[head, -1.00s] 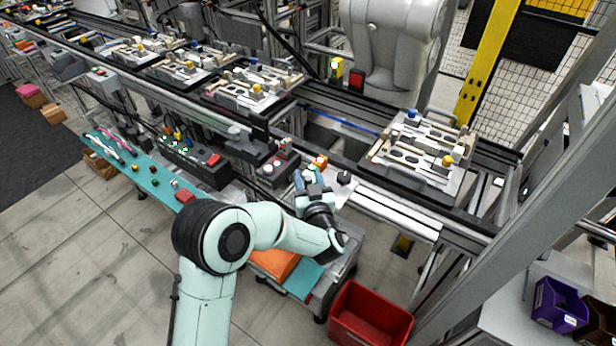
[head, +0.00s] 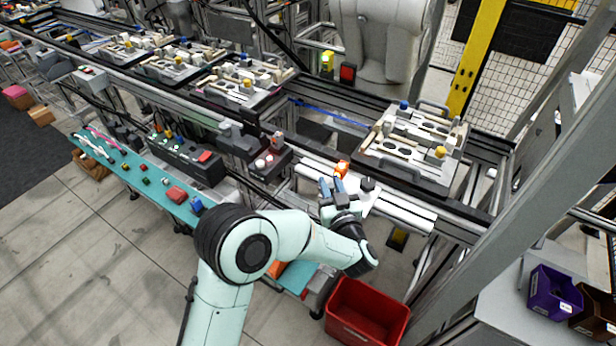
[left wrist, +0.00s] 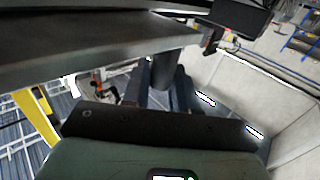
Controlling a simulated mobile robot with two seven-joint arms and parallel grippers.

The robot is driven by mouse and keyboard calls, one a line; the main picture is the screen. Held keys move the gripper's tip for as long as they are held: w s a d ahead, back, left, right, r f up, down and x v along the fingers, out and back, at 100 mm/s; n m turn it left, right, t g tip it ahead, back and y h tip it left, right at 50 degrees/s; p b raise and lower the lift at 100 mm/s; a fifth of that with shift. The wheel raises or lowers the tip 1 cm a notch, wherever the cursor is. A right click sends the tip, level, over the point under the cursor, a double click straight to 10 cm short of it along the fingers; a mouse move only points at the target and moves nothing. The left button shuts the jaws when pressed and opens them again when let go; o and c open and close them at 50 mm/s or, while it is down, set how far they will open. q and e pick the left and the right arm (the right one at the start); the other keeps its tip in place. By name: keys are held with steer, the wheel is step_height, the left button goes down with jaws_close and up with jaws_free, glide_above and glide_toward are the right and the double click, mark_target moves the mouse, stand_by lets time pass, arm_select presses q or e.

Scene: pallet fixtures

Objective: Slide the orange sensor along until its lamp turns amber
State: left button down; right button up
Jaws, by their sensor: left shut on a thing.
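The orange sensor (head: 342,168) stands at the front side of the conveyor, beside a pale rail, below the near pallet fixture. I cannot clearly tell its lamp's colour apart from the orange body. My left gripper (head: 331,183) is at the sensor, shut on it, with its fingers hiding part of the hold. In the left wrist view, the fingers (left wrist: 166,88) flank a dark round post (left wrist: 165,68). A black knob (head: 368,184) sits on a white plate just right of the gripper. My right gripper is not in view.
A pallet fixture (head: 412,150) lies on the conveyor behind the sensor. The pale rail (head: 406,213) runs on to the right. A red bin (head: 367,312) stands below.

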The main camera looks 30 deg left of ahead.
arm_select(q)
steer(key=d, duration=0.4)
steer(key=shift+s+d, duration=0.2)
steer(key=shift+d, duration=0.05)
steer(key=c, duration=1)
jaws_free()
steer(key=b+v, duration=0.1)
steer(key=v, duration=1.2)
steer(key=shift+s+d, duration=0.1)
